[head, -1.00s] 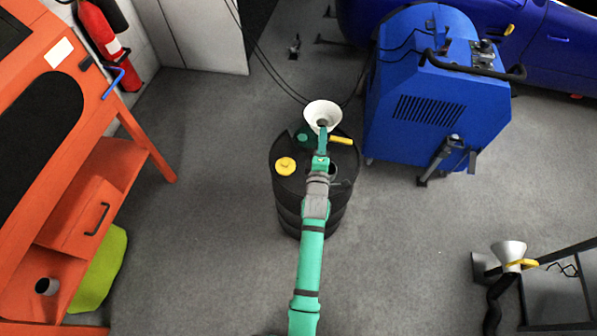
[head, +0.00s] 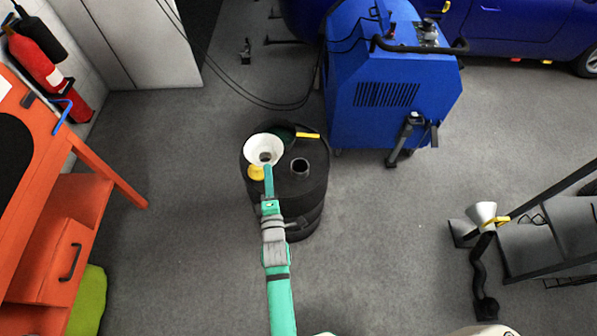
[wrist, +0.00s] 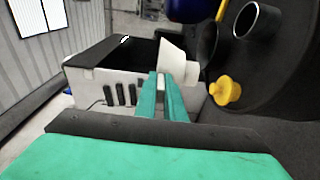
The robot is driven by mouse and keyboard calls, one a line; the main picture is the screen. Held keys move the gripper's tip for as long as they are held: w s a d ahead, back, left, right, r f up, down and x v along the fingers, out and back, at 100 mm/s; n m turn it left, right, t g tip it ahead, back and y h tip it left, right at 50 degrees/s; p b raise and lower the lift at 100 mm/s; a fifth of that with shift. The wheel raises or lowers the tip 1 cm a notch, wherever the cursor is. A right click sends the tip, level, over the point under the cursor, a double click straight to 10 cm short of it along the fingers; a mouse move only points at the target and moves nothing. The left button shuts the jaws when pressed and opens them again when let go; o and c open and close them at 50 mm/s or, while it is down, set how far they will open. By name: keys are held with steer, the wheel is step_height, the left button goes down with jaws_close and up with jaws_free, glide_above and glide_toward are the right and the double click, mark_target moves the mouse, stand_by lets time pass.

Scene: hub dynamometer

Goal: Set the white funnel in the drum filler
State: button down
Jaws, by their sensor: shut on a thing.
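The white funnel (head: 263,149) shows at the left of the drum top in the head view, its wide mouth facing up. My gripper (head: 267,170) is shut on it; the fingers (wrist: 164,96) also show in the wrist view with the funnel (wrist: 177,60) between their tips. The black drum (head: 284,205) stands on the floor. The drum filler, a short open black neck (head: 300,167), is right of the funnel and apart from it; it shows in the wrist view as a round opening (wrist: 256,22). The funnel's spout is hidden in the head view.
A yellow cap (head: 256,173) is on the drum top beside the funnel. A yellow handle (head: 307,135) and a green part are at its back. A blue machine (head: 385,95) stands behind right, an orange bench (head: 50,215) left. Open floor surrounds the drum.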

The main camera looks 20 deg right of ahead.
steer(key=s+r+m+h, duration=0.1)
steer(key=s+m+h, duration=0.1)
steer(key=s, duration=0.5)
steer(key=shift+g+h, duration=0.4)
steer(key=shift+h, duration=0.1)
steer(key=shift+w+d+f, duration=1.25)
steer(key=shift+d+f, duration=0.6)
steer(key=shift+f, duration=0.1)
steer(key=shift+w+d+f, duration=1.25)
steer(key=shift+d+f, duration=0.6)
steer(key=shift+f, duration=0.15)
steer(key=shift+w+d+f, duration=1.25)
steer(key=shift+d+f, duration=0.6)
steer(key=shift+f, duration=0.1)
steer(key=shift+f, duration=0.3)
steer(key=c, duration=1.8)
jaws_free()
steer(key=shift+c, duration=0.2)
